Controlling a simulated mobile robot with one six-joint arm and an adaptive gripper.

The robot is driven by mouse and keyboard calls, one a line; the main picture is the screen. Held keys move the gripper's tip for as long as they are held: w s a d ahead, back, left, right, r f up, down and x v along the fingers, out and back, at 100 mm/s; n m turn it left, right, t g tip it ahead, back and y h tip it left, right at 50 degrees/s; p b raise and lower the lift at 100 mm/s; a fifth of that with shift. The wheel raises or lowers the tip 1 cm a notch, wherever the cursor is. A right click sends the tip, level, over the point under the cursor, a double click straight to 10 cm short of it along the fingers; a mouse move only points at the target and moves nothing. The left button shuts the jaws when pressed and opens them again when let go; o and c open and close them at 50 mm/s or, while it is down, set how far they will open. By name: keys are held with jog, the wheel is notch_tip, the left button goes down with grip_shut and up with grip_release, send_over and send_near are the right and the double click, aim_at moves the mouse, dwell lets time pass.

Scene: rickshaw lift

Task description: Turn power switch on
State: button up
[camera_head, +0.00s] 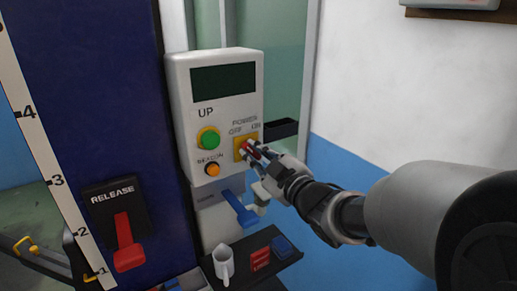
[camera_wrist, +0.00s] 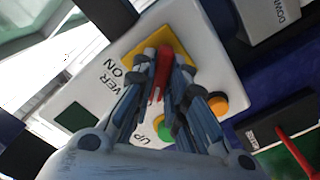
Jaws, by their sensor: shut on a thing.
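The power switch is a red knob (camera_wrist: 163,62) on a yellow plate (camera_head: 238,150), at the lower right of the white control box (camera_head: 182,115). The labels OFF and ON stand above the plate in the head view. My gripper (camera_head: 250,150) reaches in from the right and is shut on the red knob. In the wrist view the knob lies between the two fingertips of my gripper (camera_wrist: 163,78), with the yellow plate (camera_wrist: 180,42) behind. The fingers hide part of the knob, and I cannot tell which label it points to.
A green UP button (camera_head: 208,139) and an orange BEACON button (camera_head: 212,169) sit left of the switch. A dark screen (camera_head: 222,78) is above. A red RELEASE lever (camera_head: 125,240) is left.

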grip_shut()
jog(key=m+p, duration=0.1)
jog(key=m, duration=0.2)
jog(key=shift+m, duration=0.4)
jog(key=m+p, duration=0.1)
jog(key=m, duration=0.2)
jog(key=shift+r+m+p, duration=0.1)
jog(key=shift+m+p, duration=0.25)
jog(key=shift+m, duration=0.05)
jog(key=m+p, duration=0.2)
jog(key=m, duration=0.2)
jog(key=shift+m+p, duration=0.7)
jog(key=shift+m, duration=1.4)
jog(key=o, duration=0.8)
grip_release()
jog(key=shift+c, duration=0.2)
